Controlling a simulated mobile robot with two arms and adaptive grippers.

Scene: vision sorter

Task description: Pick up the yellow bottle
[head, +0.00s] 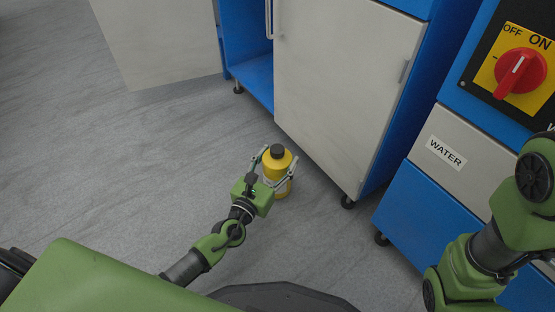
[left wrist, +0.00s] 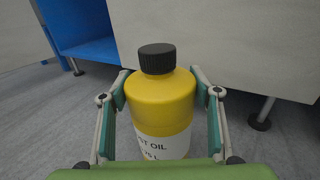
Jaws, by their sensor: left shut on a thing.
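The yellow bottle (head: 277,163) has a black ribbed cap and stands upright in front of the blue and grey cabinet. In the left wrist view the bottle (left wrist: 160,105) fills the middle, with a white label partly reading "ST OIL". My left gripper (head: 273,168) is shut on the bottle, one finger on each side of its body. In the left wrist view the fingers (left wrist: 160,97) flank it at both sides. The bottle's lower part is hidden by the gripper. My right arm shows at the right edge of the head view, but its gripper is not in view.
The cabinet's closed grey door (head: 345,80) is just behind the bottle. An open door (head: 155,40) stands at the upper left, by a blue compartment (head: 250,75). A drawer unit labelled "WATER" (head: 446,153) with a red switch (head: 520,71) stands right. The grey floor (head: 110,160) at left is clear.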

